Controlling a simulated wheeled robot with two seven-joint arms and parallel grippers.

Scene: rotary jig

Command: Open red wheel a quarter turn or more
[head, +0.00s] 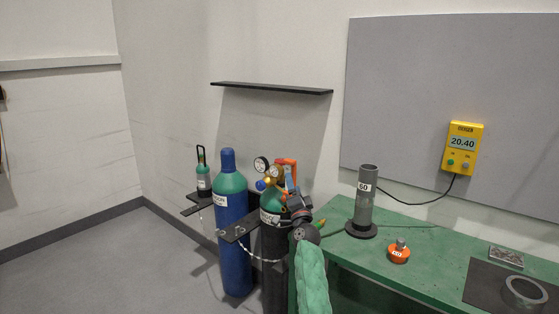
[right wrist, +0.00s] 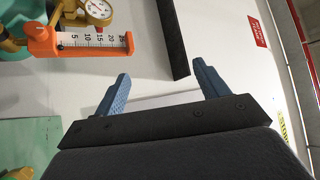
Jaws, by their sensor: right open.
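I cannot make out a red wheel in either view; the gripper may hide it. In the head view my right gripper (head: 292,186) is in front of the top of the black cylinder (head: 271,236) with a green shoulder. It overlaps the regulator there, which has a round gauge (head: 261,164) and an orange flowmeter (head: 287,163). In the right wrist view my gripper (right wrist: 164,86) has its two blue fingers spread, with nothing between them. The orange flowmeter (right wrist: 85,43) and a gauge (right wrist: 98,11) lie to the upper left of the fingers, apart from them. My left gripper is not in view.
A blue cylinder (head: 234,240) stands left of the black one, with a chain and dark bracket (head: 240,230). A green bench (head: 420,228) at the right holds a grey tube (head: 365,195) and an orange weight (head: 399,254). A dark shelf (head: 270,88) is on the wall.

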